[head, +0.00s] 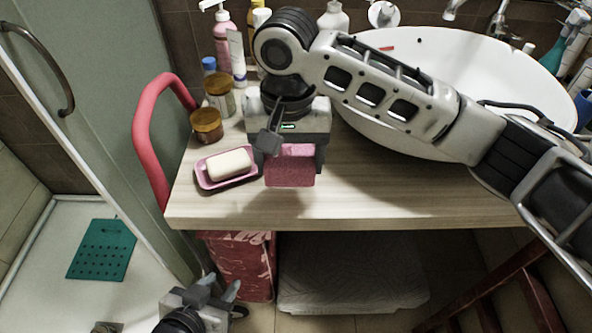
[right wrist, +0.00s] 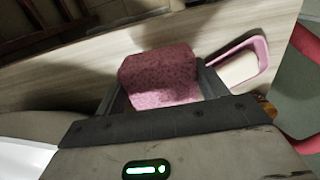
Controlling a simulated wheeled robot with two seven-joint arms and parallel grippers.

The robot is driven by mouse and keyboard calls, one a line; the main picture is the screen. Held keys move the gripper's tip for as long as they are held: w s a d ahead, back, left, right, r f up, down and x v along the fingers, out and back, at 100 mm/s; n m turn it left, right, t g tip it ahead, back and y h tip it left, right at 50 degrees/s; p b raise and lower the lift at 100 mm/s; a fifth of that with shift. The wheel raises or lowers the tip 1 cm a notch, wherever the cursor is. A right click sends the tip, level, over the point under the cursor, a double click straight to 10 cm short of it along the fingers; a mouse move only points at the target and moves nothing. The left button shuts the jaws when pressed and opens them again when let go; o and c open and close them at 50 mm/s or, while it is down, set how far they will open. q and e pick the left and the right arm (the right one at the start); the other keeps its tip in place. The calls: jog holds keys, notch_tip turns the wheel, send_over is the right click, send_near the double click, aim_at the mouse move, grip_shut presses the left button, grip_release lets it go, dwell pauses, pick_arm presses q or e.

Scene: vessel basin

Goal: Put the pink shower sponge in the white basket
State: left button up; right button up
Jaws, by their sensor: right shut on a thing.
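The pink shower sponge (head: 290,172) is a speckled pink block between the fingers of my right gripper (head: 291,160). It is at the front part of the wooden counter, just right of the soap dish. In the right wrist view the sponge (right wrist: 158,72) sits between both fingers of the right gripper (right wrist: 163,88), which is shut on it. I cannot tell whether it touches the counter. My left gripper (head: 223,285) is low in front of the counter, fingers apart and empty. A white textured object (head: 350,275) below the counter may be the white basket; I cannot tell.
A pink soap dish (head: 203,180) with white soap (head: 229,164) is left of the sponge. Brown-lidded jars (head: 206,125) and bottles (head: 222,40) stand behind. A white basin (head: 500,70) fills the right. A red patterned bin (head: 240,262) stands under the counter's left end.

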aim_at(296, 174)
jog(key=shift+w+d+f, duration=0.3)
jog(key=shift+w+f, duration=0.1)
jog(key=shift+f, duration=0.25)
jog(key=f, duration=0.3)
jog(key=shift+w+d+f, duration=0.1)
jog(key=shift+w+d, duration=0.15)
jog(key=shift+w, duration=0.05)
jog(key=shift+f, duration=0.35)
jog(key=o, duration=0.9)
jog(key=shift+f, duration=0.1)
